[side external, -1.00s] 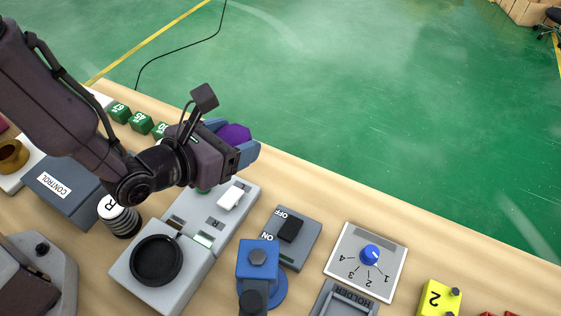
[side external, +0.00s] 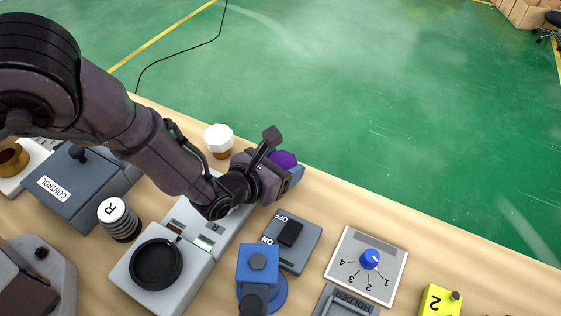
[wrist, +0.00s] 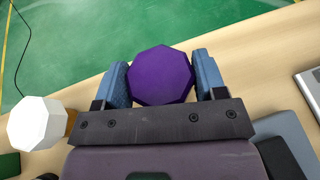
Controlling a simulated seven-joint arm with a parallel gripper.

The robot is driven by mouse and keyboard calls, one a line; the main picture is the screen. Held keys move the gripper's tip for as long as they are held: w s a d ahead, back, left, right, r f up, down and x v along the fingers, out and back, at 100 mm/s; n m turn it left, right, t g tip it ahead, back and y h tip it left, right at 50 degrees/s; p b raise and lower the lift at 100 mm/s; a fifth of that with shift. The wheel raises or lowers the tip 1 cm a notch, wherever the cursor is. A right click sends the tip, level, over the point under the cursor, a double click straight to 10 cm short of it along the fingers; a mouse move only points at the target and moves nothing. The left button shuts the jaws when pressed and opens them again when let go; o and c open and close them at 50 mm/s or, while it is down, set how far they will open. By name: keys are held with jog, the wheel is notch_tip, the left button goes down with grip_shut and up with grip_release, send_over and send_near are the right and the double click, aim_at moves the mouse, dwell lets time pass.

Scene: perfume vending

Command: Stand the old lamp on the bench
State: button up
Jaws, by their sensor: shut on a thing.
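My gripper (side external: 286,170) is shut on a purple lamp with a faceted, eight-sided top (wrist: 161,75). In the wrist view the lamp sits between the two blue fingers. In the side view only a bit of its purple top (side external: 284,158) shows; its lower part is hidden. The gripper is over the far edge of the wooden bench (side external: 420,235); I cannot tell whether the lamp touches it. A similar white lamp (side external: 217,138) with a brown base stands on the bench, left of the gripper; it also shows in the wrist view (wrist: 38,122). No label marks which lamp is old.
Near the gripper are a grey ON/OFF switch box (side external: 292,238), a grey device with a black round dish (side external: 157,264), and a blue fixture (side external: 258,262). A dial panel (side external: 367,268) stands to the right. Bare bench runs along the far edge to the right.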

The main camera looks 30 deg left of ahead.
jog(key=o, duration=0.5)
jog(key=shift+f, duration=0.15)
jog(key=o, duration=0.4)
jog(key=shift+o, duration=0.2)
